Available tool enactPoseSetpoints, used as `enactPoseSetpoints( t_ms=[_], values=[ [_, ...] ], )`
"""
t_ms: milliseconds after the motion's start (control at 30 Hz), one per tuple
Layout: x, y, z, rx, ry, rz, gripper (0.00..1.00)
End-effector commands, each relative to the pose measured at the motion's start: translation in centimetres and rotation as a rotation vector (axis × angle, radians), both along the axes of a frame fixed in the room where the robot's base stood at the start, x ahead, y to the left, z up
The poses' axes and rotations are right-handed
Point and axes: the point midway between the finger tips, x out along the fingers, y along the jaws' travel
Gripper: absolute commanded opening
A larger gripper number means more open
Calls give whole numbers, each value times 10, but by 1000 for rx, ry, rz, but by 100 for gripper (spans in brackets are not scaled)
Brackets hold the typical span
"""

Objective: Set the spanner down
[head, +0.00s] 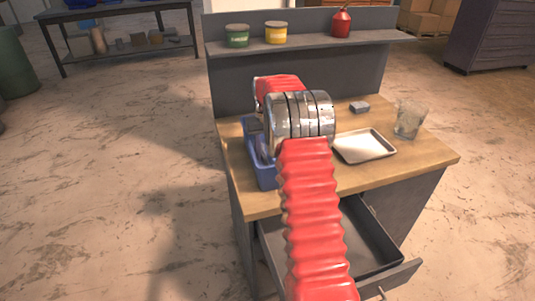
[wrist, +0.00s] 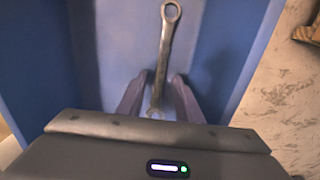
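The spanner (wrist: 164,52) is a grey metal tool with a ring end. In the wrist view it lies lengthwise inside the blue bin (wrist: 232,75), its ring end away from me. My gripper (wrist: 161,75) reaches into the bin with its two fingers apart, one on each side of the spanner's near end. A gap shows between the spanner and each fingertip, so the gripper looks open. In the head view the blue bin (head: 266,179) stands at the left of the workbench (head: 400,170), partly hidden by my arm. The gripper and spanner are hidden there.
A metal tray (head: 364,146), a clear container (head: 408,121) and a small grey block (head: 359,107) are on the bench's right. An open drawer (head: 372,232) juts out in front. A shelf (head: 310,44) with two tins and a red oil can runs behind.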

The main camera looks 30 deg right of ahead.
Motion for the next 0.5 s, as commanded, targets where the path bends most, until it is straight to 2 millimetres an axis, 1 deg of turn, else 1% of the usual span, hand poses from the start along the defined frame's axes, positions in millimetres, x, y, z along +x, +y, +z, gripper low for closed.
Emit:
enactPoseSetpoints(
  t_ms=[167, 500],
  values=[
    [0, 0, 26, -1, -3, 0, 32],
    [0, 0, 85, -1, -3, 0, 32]
  ],
)
